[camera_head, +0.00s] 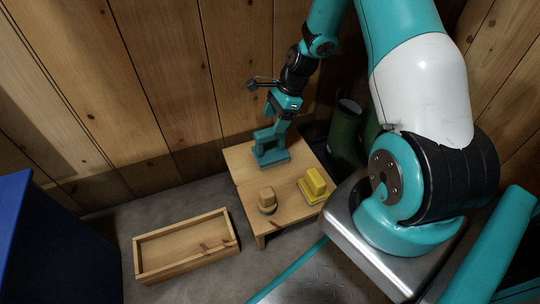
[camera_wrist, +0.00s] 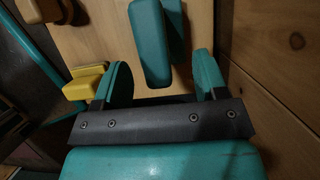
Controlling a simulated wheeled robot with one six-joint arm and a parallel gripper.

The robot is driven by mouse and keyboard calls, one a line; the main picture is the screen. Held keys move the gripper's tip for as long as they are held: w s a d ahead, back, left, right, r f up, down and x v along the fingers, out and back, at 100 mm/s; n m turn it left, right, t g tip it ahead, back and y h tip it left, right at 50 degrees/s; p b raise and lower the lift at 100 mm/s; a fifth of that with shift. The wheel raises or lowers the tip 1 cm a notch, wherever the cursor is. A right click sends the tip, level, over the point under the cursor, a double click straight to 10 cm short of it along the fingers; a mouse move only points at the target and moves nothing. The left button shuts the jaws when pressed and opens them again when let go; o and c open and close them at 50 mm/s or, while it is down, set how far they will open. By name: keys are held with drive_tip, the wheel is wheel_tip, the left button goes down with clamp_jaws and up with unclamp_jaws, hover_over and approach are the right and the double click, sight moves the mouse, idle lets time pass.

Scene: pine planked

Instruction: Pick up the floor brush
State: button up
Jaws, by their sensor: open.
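A teal floor brush (camera_head: 273,158) stands on the small wooden table, near its back edge, with a flat base and a raised handle part. In the wrist view the teal brush (camera_wrist: 150,45) lies in line with the gap between my fingers. My gripper (camera_head: 275,128) points down just over it, with its jaws apart. In the wrist view my gripper (camera_wrist: 162,75) shows one finger on each side of the gap. I cannot tell whether the fingers touch the brush. Part of the brush is hidden behind my gripper.
The wooden table (camera_head: 243,174) also bears a yellow block-like thing (camera_head: 314,184) and a small wooden piece (camera_head: 267,198). An empty wooden tray (camera_head: 233,229) lies on the floor at left. Dark green boots (camera_head: 345,133) stand right of the table. Plank walls close the back.

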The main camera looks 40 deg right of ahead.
sight(268, 136)
drive_tip(key=shift+s+a+b+x, duration=0.1)
drive_tip(key=shift+s+b+x, duration=0.05)
drive_tip(key=shift+b+x, duration=1.25)
drive_tip(key=shift+s+a+b+x, duration=0.1)
drive_tip(key=shift+s+b+x, duration=0.05)
drive_tip(key=shift+b+x, duration=1.3)
drive_tip(key=shift+a+p, duration=0.1)
drive_tip(key=shift+p, duration=0.25)
clamp_jaws()
